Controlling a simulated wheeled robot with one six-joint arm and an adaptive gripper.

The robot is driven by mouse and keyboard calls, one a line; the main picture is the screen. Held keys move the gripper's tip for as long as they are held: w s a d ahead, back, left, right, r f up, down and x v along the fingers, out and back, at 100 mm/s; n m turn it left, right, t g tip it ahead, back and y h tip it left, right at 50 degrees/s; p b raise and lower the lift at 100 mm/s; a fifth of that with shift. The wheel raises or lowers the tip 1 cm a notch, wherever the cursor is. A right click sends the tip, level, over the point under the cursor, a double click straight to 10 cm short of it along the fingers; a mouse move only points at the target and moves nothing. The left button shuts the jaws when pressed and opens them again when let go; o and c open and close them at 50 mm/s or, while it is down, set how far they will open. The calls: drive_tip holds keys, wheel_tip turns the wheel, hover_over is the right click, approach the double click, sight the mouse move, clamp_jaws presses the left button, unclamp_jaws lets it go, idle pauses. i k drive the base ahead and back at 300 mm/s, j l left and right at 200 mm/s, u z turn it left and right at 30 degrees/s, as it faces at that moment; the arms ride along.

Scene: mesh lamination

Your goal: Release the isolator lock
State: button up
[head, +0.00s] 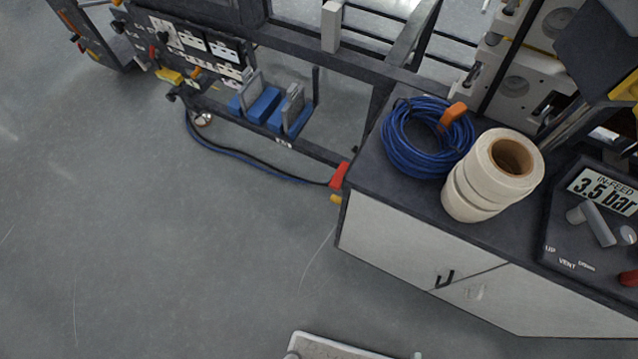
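No part that I can surely name as the isolator lock shows. A red part (339,175) sits at the left corner of the grey cabinet, with a small yellow piece (336,198) just below it; I cannot tell whether either is the lock. A dark valve panel (570,245) at the right reads "IN-FEED 3.5 bar" and has a grey lever (598,222) and a red knob (629,278) at the picture's edge. My gripper is not in view.
The cabinet top carries a coiled blue hose (408,150) with an orange fitting (453,114) and stacked cream rolls (465,195). A frame at upper left holds blue blocks (262,104) and a control board (200,45). A cable runs along the floor. The grey floor (150,230) is open at left.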

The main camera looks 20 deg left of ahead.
sight(337, 201)
drive_tip(key=j+z, duration=0.2)
drive_tip(key=j, duration=0.8)
drive_tip(key=j+z, duration=0.15)
drive_tip(key=j, duration=0.8)
drive_tip(key=k+j+u, duration=0.1)
drive_tip(key=u, duration=0.4)
